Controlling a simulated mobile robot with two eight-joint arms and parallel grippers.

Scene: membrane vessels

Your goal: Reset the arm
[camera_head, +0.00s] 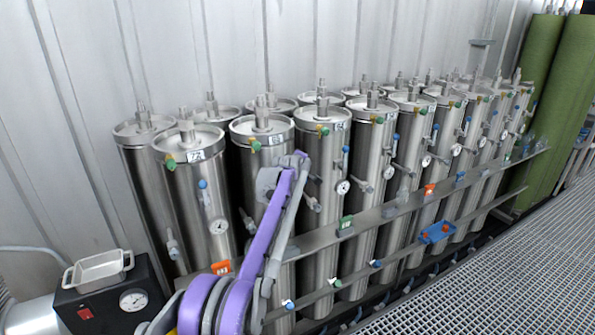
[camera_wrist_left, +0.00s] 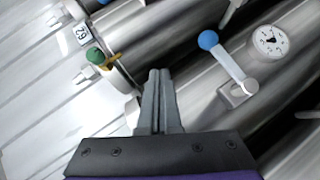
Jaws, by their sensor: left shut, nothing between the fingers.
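My left arm (camera_head: 265,235), purple and grey, rises from the bottom of the head view in front of the steel vessels. Its fingertips cannot be made out clearly there. In the left wrist view my left gripper (camera_wrist_left: 158,78) is shut and empty, its grey fingers together. The fingers point toward a steel vessel with a label reading 29 (camera_wrist_left: 83,33) and a green-handled valve (camera_wrist_left: 95,55) to their left. A blue-knobbed lever (camera_wrist_left: 208,40) and a round gauge (camera_wrist_left: 270,41) lie to their right. I cannot tell whether the fingertips touch the vessel. My right gripper is not in view.
Upright steel vessels (camera_head: 192,185) stand in rows along a pale corrugated wall (camera_head: 180,50). A rail (camera_head: 390,213) with coloured valves runs in front. A black box (camera_head: 100,305) with a gauge sits at lower left. Metal grating (camera_head: 500,260) at right is clear.

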